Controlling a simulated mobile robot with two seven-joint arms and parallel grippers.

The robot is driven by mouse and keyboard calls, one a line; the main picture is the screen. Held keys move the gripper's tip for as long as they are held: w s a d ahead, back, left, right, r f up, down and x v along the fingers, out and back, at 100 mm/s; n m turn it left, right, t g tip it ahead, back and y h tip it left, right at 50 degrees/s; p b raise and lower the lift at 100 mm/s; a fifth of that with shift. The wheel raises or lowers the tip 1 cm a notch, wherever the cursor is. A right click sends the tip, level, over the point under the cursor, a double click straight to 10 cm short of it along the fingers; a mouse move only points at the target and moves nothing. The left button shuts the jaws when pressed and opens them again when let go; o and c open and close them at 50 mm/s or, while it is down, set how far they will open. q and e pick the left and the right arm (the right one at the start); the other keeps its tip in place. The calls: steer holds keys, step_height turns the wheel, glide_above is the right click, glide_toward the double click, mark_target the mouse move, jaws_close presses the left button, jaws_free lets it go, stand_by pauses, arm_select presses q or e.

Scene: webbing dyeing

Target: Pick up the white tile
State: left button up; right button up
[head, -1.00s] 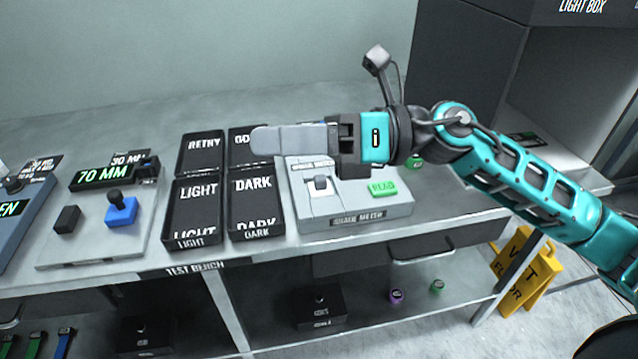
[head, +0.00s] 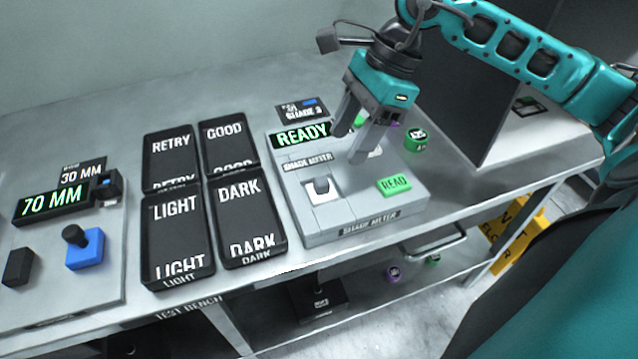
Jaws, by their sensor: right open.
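My right gripper (head: 350,147) points down over the back right part of the grey shade meter (head: 350,215), with its two fingers apart and nothing seen between them. A small whitish piece (head: 376,153), possibly the white tile, shows on the meter just right of the nearer finger. That finger partly hides it, so I cannot tell its full shape or whether the finger touches it. The meter has a lit READY display (head: 301,136), a green READ button (head: 394,185) and a pale square with a dark notch (head: 321,188). My left gripper is not in view.
Black trays marked RETRY (head: 171,160), GOOD (head: 224,148), LIGHT (head: 178,235) and DARK (head: 240,215) stand left of the meter. A green-topped spool (head: 416,141) stands behind it. A large dark box (head: 450,90) rises at the back right. A yellow floor sign (head: 513,235) stands below.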

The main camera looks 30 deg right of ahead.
mark_target(323, 179)
steer(key=x, duration=0.3)
steer(key=shift+a, duration=0.1)
steer(key=x, duration=0.4)
steer(key=shift+w+a+r+p, duration=0.1)
steer(key=shift+w+a+p, duration=0.15)
steer(key=shift+a, duration=0.2)
steer(key=shift+a+f, duration=0.15)
steer(key=shift+f, duration=0.4)
steer(key=shift+c, duration=0.4)
jaws_close()
